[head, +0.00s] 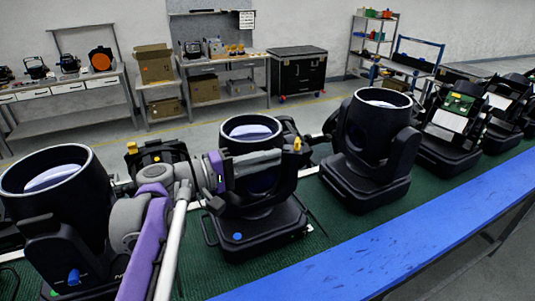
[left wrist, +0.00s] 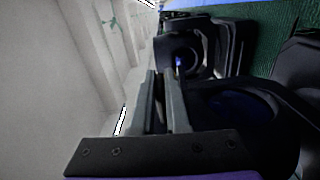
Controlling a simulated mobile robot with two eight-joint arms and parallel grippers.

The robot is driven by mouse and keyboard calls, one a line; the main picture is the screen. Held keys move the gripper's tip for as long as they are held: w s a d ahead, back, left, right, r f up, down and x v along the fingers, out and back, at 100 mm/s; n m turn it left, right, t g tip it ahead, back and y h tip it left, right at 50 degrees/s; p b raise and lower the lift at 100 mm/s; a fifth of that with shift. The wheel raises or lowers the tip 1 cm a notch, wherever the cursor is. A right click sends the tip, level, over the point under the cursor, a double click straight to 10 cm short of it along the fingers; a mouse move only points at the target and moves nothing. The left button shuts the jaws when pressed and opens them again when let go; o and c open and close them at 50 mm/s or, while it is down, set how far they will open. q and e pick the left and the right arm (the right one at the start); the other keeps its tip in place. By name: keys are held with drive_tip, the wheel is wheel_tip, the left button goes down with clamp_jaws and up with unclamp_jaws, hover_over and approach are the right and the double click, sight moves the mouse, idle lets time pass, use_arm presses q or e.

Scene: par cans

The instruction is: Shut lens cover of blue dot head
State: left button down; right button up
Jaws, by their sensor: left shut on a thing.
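The middle black head (head: 262,215) stands upright on the green bench, with a small blue dot (head: 237,236) on its base. Its round lens (head: 250,131) is visible from above. My left gripper (head: 278,157) reaches across the front of its barrel from the left. Its fingers end beside a dark upright part with a yellow tab (head: 297,144), apparently the lens cover. In the left wrist view, the left gripper (left wrist: 164,75) has its fingers close together, with a thin dark piece between them. The exact contact is hidden. My right gripper is not in view.
A nearer black head (head: 55,205) at left carries a blue spot (head: 74,277). Another head (head: 370,150) stands close on the right, with several more beyond. A blue strip (head: 400,235) edges the bench (head: 312,243). Shelves and a black case (head: 298,72) stand behind.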

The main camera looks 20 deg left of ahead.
use_arm(q)
drive_tip(key=shift+f, duration=0.2)
drive_tip(key=c, duration=0.9)
unclamp_jaws()
drive_tip(key=shift+a, duration=0.1)
drive_tip(key=shift+r, duration=0.1)
drive_tip(key=b+v, duration=0.1)
drive_tip(key=v, duration=1)
drive_tip(key=shift+w, duration=0.1)
